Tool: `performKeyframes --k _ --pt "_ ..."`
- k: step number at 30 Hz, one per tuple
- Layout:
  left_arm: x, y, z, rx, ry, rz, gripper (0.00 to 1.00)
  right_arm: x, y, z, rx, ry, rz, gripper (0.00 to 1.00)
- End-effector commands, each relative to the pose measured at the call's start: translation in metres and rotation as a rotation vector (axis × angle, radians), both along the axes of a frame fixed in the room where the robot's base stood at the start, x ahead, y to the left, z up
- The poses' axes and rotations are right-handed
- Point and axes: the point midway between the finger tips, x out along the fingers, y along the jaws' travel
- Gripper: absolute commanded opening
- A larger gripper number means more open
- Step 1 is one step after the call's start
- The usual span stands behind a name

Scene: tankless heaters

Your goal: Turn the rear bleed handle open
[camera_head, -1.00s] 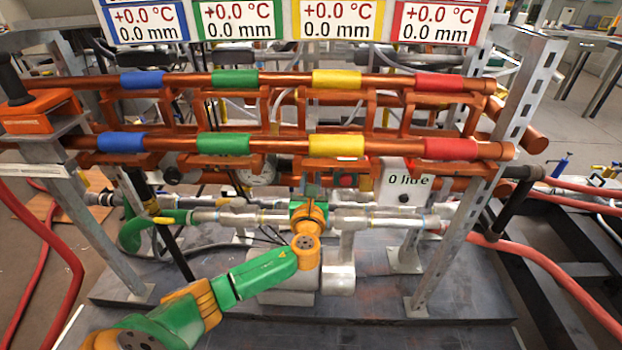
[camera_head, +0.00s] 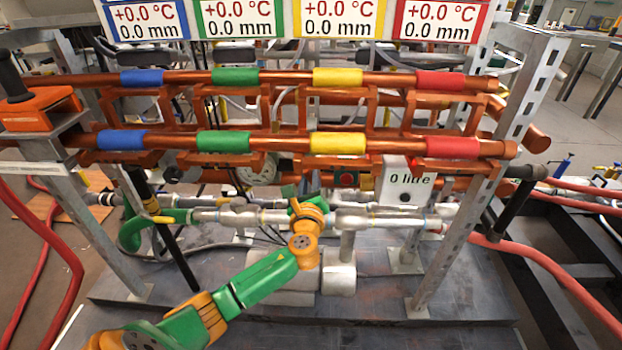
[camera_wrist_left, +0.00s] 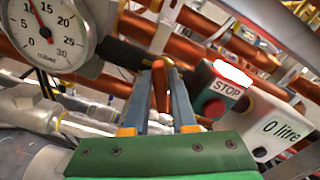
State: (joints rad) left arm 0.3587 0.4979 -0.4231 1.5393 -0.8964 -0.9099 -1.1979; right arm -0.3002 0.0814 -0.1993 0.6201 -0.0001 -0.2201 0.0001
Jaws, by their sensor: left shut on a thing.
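An orange-red bleed handle (camera_wrist_left: 159,88) stands between the two blue-grey fingers of my left gripper (camera_wrist_left: 160,75) in the left wrist view. The fingers are shut on it, one on each side. Whether it is the rear handle I cannot tell. In the head view my left gripper (camera_head: 291,191) reaches in under the lower copper pipe, above the grey horizontal pipes. The handle is hidden there behind the wrist and pipework. My right gripper is not in view.
A round gauge (camera_wrist_left: 44,34) is close on the left of the fingers. A red STOP button (camera_wrist_left: 215,108) and a "0 litre" box (camera_wrist_left: 275,130) are close on the right. Copper pipes with coloured bands (camera_head: 337,143) cross above my arm. Grey pipes (camera_head: 385,222) run beside the wrist.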

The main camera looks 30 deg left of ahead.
Motion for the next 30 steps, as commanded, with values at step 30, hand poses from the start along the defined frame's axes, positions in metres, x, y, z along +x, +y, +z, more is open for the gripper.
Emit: performKeyframes --k 30 --pt "-0.002 0.002 -0.008 -0.749 -0.453 0.001 0.0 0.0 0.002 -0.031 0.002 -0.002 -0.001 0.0"
